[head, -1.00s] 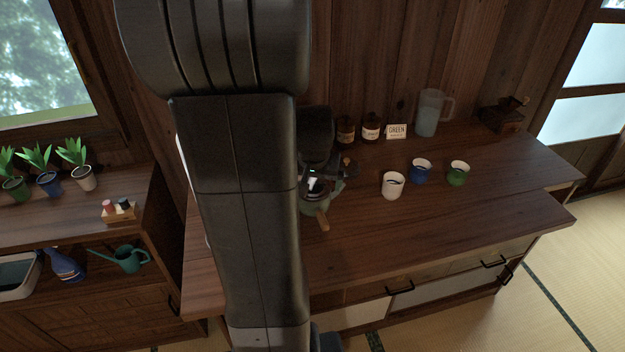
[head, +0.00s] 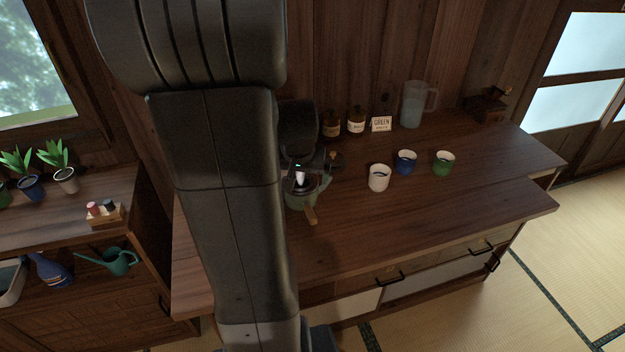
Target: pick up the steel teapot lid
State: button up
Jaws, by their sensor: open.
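A grey-green pot with a wooden handle (head: 311,215) stands on the wooden counter, mostly hidden behind my arm and gripper. My gripper (head: 301,182) is open, pointing down just over this pot. A small bright, pale patch shows at the fingers. I cannot tell whether it is the steel teapot lid or part of my gripper. No lid can be made out clearly elsewhere. Whether the fingers touch anything cannot be seen.
White (head: 379,178), blue (head: 405,162) and green (head: 443,163) cups stand to the right. Brown jars (head: 356,121), a small sign (head: 381,124), a pitcher (head: 412,104) and a grinder (head: 487,105) stand along the back wall. The right front of the counter (head: 440,215) is clear.

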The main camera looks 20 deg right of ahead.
aim_at(339, 161)
jog(key=l+u, duration=0.45)
jog(key=l, duration=1.1)
jog(key=i, duration=0.05)
